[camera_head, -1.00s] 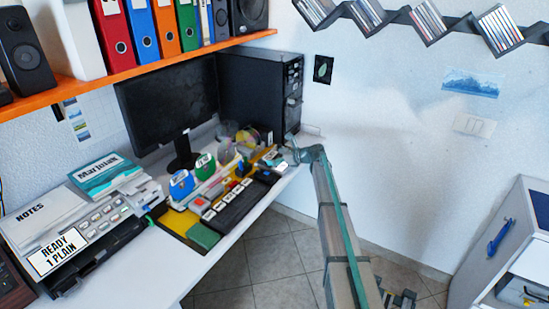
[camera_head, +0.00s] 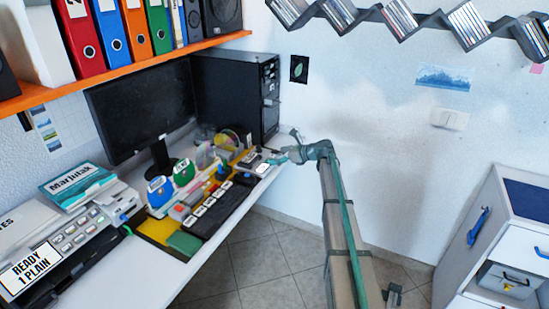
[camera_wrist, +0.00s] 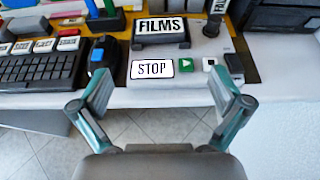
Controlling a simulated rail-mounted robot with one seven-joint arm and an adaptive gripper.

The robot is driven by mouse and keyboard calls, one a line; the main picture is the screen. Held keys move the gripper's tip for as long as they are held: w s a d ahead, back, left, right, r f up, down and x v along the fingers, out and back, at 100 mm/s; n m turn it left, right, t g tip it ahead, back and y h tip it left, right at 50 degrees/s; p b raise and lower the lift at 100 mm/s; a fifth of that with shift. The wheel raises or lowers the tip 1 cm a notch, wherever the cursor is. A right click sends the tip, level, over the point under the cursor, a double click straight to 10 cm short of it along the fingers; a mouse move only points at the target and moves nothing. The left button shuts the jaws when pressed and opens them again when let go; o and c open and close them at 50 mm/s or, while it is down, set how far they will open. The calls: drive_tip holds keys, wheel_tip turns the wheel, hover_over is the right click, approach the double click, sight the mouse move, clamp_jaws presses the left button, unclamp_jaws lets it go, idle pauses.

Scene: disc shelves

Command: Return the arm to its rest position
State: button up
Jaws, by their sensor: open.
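My arm (camera_head: 342,235) reaches up from the bottom of the head view toward the right end of the white desk. My gripper (camera_head: 280,158) is at the desk's right end in that view. In the wrist view my gripper (camera_wrist: 162,95) is open, with its two teal fingers spread wide and nothing between them. Past the fingertips, a grey box with a STOP label (camera_wrist: 153,69) and a green play button (camera_wrist: 187,65) lies at the desk's front edge.
The white desk (camera_head: 125,268) holds a machine with a READY label (camera_head: 31,270), a keyboard (camera_head: 215,211) and a monitor (camera_head: 145,105). A FILMS sign (camera_wrist: 160,28) stands behind the STOP box. A white drawer cabinet (camera_head: 490,225) stands at right. Tiled floor (camera_head: 243,265) is open between.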

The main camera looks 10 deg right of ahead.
drive_tip(key=s+a+f+n+g+h, duration=0.25)
drive_tip(key=s+f+n, duration=0.35)
drive_tip(key=s+f, duration=0.45)
drive_tip(key=s+a+f+n+g+h+p, duration=0.1)
drive_tip(key=s+f+n+g, duration=0.2)
drive_tip(key=s+f+n, duration=0.55)
drive_tip(key=s+a+f+n+g+h, duration=0.1)
drive_tip(key=s+f+n+g+h, duration=0.15)
drive_tip(key=s+f, duration=0.95)
drive_tip(key=s+a+f+n+g+h+p, duration=0.1)
drive_tip(key=s+f+n+g, duration=0.1)
drive_tip(key=s, duration=1.2)
drive_tip(key=s+a+f+n+g+h, duration=0.1)
drive_tip(key=s+f+n+g, duration=0.2)
drive_tip(key=s, duration=1.2)
drive_tip(key=s+a+f+n+g+h+p, duration=0.1)
drive_tip(key=s+f+n, duration=0.3)
drive_tip(key=s, duration=1)
drive_tip(key=shift+s+a+f+g+h+p, duration=0.15)
drive_tip(key=shift+s+a+g+h+p, duration=0.2)
drive_tip(key=shift+a+g+h, duration=0.4)
drive_tip(key=shift+d, duration=0.25)
